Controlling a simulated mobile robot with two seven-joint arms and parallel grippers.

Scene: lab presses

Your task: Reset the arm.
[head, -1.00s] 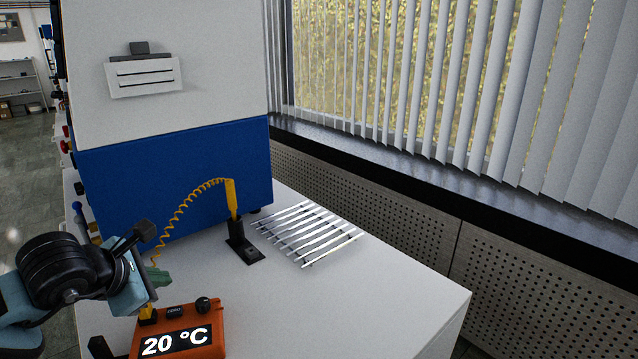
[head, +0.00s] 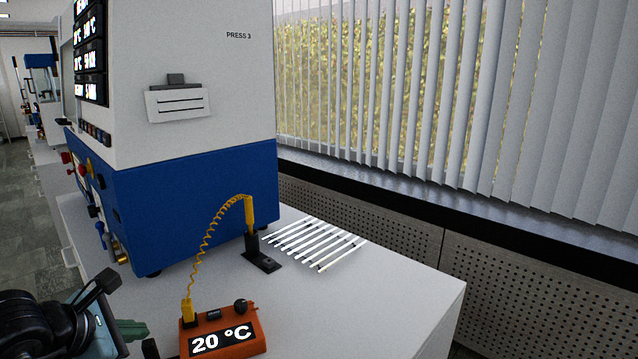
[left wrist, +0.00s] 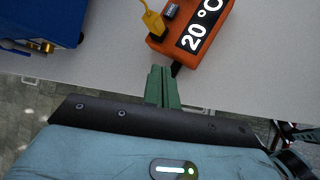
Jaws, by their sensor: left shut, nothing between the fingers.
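My left gripper (head: 133,330) is at the lower left of the head view, left of the orange temperature meter. In the left wrist view its green fingers (left wrist: 160,88) are together with nothing between them. They point toward the table edge and the meter, and appear apart from both. My right gripper is not in view.
The orange meter (head: 247,341) reads 20 °C. A coiled yellow cable (head: 207,238) links it to a yellow probe in a black stand (head: 260,260). Several thin strips (head: 313,245) lie behind on the white table (head: 370,300). The blue and white press (head: 200,205) stands at the back left.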

